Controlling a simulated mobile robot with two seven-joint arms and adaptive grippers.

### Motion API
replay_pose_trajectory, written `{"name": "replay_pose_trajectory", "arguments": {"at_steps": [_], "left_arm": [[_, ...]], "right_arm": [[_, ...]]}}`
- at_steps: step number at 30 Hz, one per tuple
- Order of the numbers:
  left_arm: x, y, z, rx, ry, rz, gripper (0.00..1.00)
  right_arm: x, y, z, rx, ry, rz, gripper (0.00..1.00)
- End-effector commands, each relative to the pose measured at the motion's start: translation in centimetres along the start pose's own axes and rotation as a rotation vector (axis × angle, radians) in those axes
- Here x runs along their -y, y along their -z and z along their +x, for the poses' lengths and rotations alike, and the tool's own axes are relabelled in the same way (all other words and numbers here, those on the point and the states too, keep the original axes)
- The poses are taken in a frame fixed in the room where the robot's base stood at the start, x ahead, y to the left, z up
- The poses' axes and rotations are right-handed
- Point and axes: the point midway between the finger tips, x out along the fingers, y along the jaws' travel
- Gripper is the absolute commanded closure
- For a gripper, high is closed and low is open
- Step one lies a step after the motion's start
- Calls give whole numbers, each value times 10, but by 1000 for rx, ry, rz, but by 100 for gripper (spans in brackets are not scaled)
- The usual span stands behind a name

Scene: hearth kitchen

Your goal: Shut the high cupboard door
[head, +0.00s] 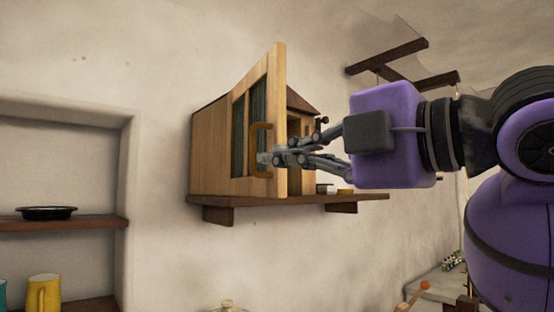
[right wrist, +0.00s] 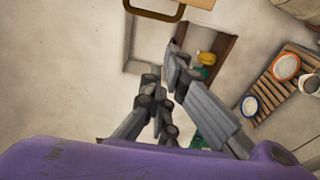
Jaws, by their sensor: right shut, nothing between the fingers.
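The wooden cupboard door (head: 277,95) stands open, swung out from the high cupboard (head: 209,150) on the wall. It has dark panes and a brown, bracket-shaped handle (head: 258,150). My right gripper (head: 274,158) is shut and empty. Its fingers overlap the lower door near the handle in the head view; I cannot tell whether they touch it. In the right wrist view, the fingertips (right wrist: 174,60) show below the handle (right wrist: 155,10) and a strip of the door (right wrist: 200,3), with a gap between in the picture. My left gripper is not in view.
The cupboard stands on a dark wall shelf (head: 350,197) with small items at its right. A wall niche at left holds a black bowl (head: 46,213) and a yellow mug (head: 44,294). A dark wooden frame (head: 388,55) is on the wall above right. A slatted rack (right wrist: 275,85) holds dishes.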

Motion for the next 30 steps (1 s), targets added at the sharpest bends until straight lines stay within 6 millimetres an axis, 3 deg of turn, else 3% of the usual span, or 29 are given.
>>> {"name": "replay_pose_trajectory", "arguments": {"at_steps": [15,21,30], "left_arm": [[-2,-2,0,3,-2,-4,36],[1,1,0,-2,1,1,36],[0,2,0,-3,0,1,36]], "right_arm": [[2,1,100,-4,3,7,100],[0,-29,86,0,-1,7,100],[1,-38,83,-1,0,5,100]]}}
